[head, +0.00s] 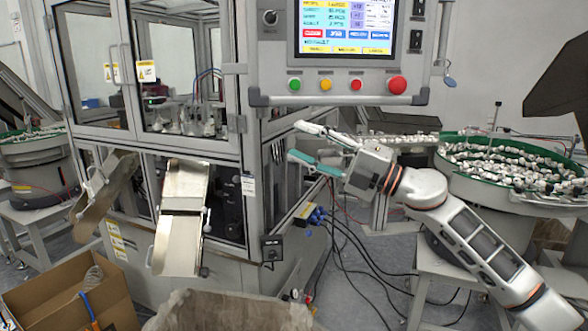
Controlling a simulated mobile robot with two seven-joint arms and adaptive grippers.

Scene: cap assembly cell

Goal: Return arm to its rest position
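My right arm (470,240) comes in from the lower right and reaches up and left in front of the assembly machine. My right gripper (296,141) is at its end, below the control panel, pointing left. Its two fingers are spread apart, with teal pads showing, and nothing is between them. It is in front of the machine's right side in the picture; I cannot tell the exact gap. My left arm and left gripper are not in view.
The control panel (340,101) hangs above my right gripper. A bowl feeder (470,190) full of small parts stands close behind my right arm. Metal chutes (180,235) slope from the machine. A cardboard box (120,310) and a lined bin (230,306) stand in front.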

